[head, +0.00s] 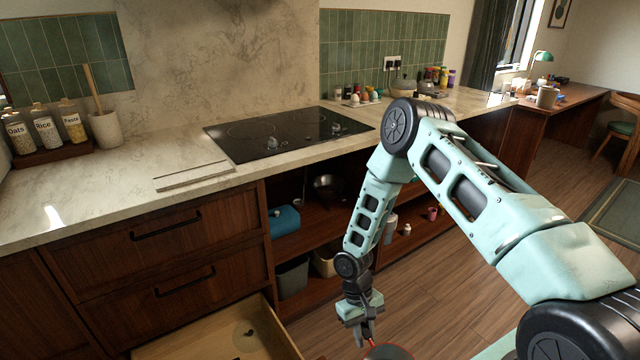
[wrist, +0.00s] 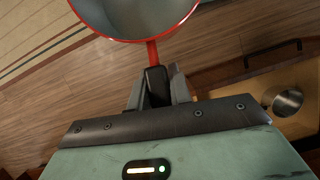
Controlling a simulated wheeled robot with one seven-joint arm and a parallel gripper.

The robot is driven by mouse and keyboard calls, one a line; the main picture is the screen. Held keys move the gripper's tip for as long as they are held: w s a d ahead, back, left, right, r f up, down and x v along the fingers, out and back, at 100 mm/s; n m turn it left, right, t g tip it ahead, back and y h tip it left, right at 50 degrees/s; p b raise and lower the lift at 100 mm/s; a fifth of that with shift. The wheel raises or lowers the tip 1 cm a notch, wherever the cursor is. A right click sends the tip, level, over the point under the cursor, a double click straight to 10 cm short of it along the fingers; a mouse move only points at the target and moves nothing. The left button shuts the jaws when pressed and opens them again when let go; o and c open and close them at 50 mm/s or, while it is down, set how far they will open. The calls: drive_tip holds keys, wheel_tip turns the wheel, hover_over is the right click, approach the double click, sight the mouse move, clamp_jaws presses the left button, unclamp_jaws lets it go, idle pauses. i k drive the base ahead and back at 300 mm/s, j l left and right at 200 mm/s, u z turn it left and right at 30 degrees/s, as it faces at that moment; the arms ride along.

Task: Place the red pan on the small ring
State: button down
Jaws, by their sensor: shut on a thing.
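The red pan (wrist: 135,18) hangs from my gripper; the wrist view shows its grey inside and red rim, cut by the top edge. My gripper (wrist: 158,88) is shut on the pan's dark handle (wrist: 155,78). In the head view my gripper (head: 362,332) is low in front of the counter, below its top, with a bit of the pan (head: 388,352) at the bottom edge. The black hob (head: 285,132) is set in the counter, up and left of my gripper. Faint ring outlines show on it; which is the small ring is hard to tell. The hob looks empty.
An open drawer (head: 160,348) juts out at lower left, close to my gripper. A flat board (head: 193,176) lies left of the hob. Jars (head: 45,130) stand at far left; eggs and bottles stand behind the hob's right end. Open shelves (head: 310,235) lie below.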

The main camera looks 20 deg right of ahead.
sight(325, 117)
drive_tip(key=i+l, duration=0.15)
drive_tip(key=l, duration=0.3)
drive_tip(key=i+l+u, duration=0.1)
drive_tip(key=l, duration=0.35)
drive_tip(key=i+l, duration=0.15)
drive_tip(key=l, duration=0.3)
drive_tip(key=i+l+u, duration=0.1)
drive_tip(key=l, duration=0.35)
drive_tip(key=i+l, duration=0.1)
drive_tip(key=l, duration=0.35)
drive_tip(key=i+u, duration=0.05)
